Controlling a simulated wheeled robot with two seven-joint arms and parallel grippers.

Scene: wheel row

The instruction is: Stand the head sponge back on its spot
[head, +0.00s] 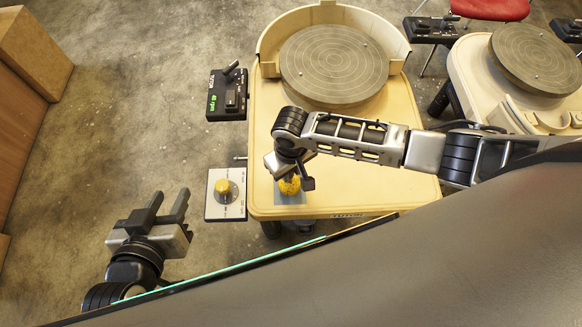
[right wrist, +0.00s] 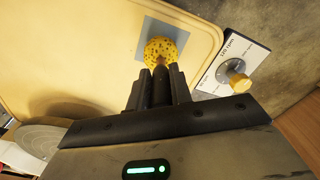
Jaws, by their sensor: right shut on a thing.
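The head sponge, a round yellow sponge with dark pores (head: 289,187), is at the front edge of the cream wheel table, over a grey-blue square patch (head: 292,199). In the right wrist view the sponge (right wrist: 160,50) shows beyond the fingertips, with the patch (right wrist: 180,33) behind it. My right gripper (head: 291,177) is shut on the sponge, seemingly by a narrow part between the fingers. I cannot tell whether the sponge touches the patch. My left gripper (head: 169,204) is open and empty, away to the left over the floor.
The cream table (head: 262,130) carries a round grey wheel (head: 334,65) inside a raised guard at the back. A control panel with a yellow knob (head: 222,194) and a black box with green digits (head: 227,95) stand beside its left edge. A second wheel table (head: 470,65) is at right.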

